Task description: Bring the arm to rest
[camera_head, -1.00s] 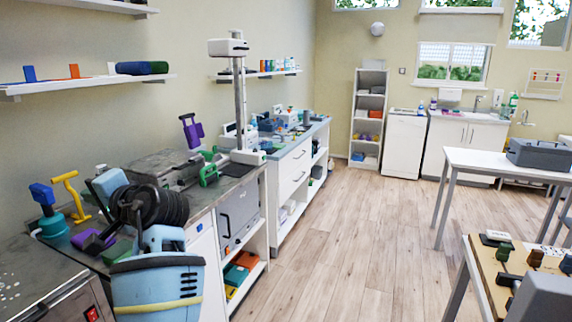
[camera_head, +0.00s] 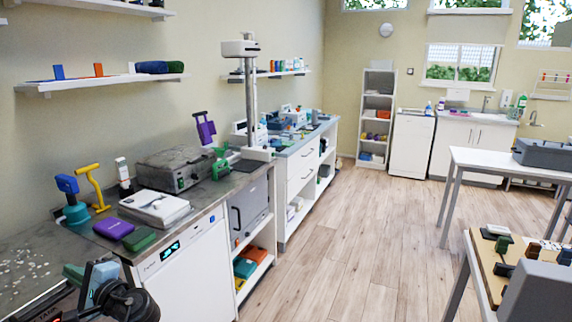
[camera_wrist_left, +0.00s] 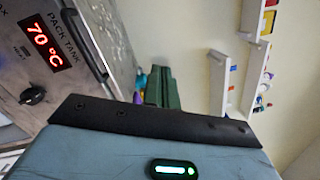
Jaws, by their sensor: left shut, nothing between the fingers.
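My left arm shows at the bottom left of the head view. My left gripper (camera_head: 72,273) has green fingers and sits low in front of the steel counter, beside the steel tank (camera_head: 28,268). In the left wrist view its fingers (camera_wrist_left: 162,88) are close together, with nothing seen between them. The wrist view also shows the pack tank (camera_wrist_left: 75,60) close at the left, with a red 70 °C display and a black knob. My right gripper is not in view.
On the counter are a purple block (camera_head: 114,229), a green block (camera_head: 140,239), a white device (camera_head: 155,206), a yellow handle (camera_head: 95,188) and a teal-based blue tool (camera_head: 73,200). A white cabinet (camera_head: 188,275) stands below. The wooden floor (camera_head: 340,240) is clear.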

